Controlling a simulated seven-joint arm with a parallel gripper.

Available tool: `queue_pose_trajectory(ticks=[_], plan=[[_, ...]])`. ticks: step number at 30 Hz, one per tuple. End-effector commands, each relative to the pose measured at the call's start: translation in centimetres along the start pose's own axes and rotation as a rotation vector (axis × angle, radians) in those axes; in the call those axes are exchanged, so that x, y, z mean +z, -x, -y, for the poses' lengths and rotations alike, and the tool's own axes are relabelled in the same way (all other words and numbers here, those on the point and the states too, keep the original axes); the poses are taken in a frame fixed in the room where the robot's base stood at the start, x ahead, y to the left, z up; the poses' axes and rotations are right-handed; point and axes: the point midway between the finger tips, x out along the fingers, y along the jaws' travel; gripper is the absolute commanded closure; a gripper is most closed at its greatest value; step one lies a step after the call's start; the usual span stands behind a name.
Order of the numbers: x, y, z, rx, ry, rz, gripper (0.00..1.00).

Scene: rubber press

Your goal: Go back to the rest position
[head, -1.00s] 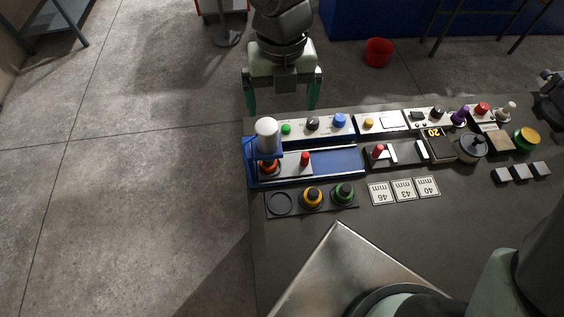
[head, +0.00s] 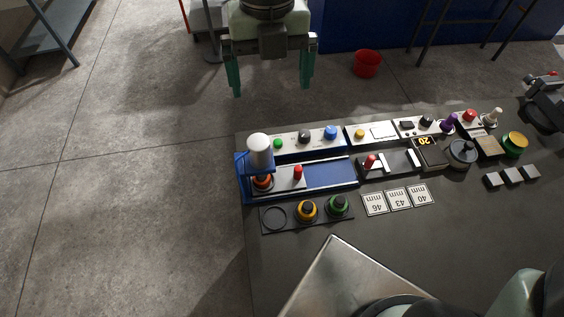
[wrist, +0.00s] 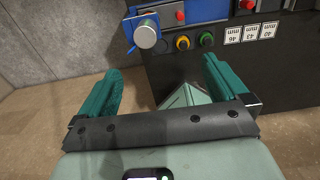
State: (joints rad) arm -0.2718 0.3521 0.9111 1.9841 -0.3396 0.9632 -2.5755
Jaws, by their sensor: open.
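My gripper (head: 271,88) is at the top of the head view, beyond the far edge of the dark table (head: 400,265). Its two green fingers are spread wide with nothing between them. In the wrist view my gripper (wrist: 160,80) also shows open and empty. The blue press (head: 242,182) with its white cylinder (head: 259,152) stands at the table's left end, apart from the gripper. The press also shows at the top of the wrist view (wrist: 131,30).
A holder (head: 291,222) carries a yellow-topped piece (head: 307,211) and a green one (head: 338,206). Label cards (head: 399,198), a control row (head: 318,138) and a grey pot (head: 462,154) are on the table. A red bucket (head: 367,64) stands on the floor. Floor left of the table is clear.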

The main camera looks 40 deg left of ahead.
Motion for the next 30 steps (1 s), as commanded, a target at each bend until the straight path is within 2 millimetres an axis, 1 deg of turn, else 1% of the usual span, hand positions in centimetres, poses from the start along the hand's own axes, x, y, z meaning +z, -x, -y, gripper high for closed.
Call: queue_pose_trajectory(ticks=[1, 3, 6, 18, 21, 23, 26, 29, 30], plan=[[0.1, 0.6, 0.0, 0.001, -0.001, 0.002, 0.00], [0.0, 1.0, 0.0, 0.000, 0.000, 0.000, 0.00], [0.0, 1.4, 0.0, 0.000, 0.000, 0.000, 0.00], [0.0, 1.3, 0.0, 0.001, 0.001, -0.001, 0.00], [0.2, 1.4, 0.0, 0.003, -0.032, -0.001, 0.00], [0.8, 1.5, 0.0, 0.006, -0.100, -0.002, 0.00], [2.4, 1.8, 0.3, 0.013, -0.316, -0.006, 0.00], [4.5, 2.2, 0.7, 0.016, -0.615, -0.011, 0.00], [5.3, 2.3, 0.9, 0.016, -0.742, -0.012, 0.00]])
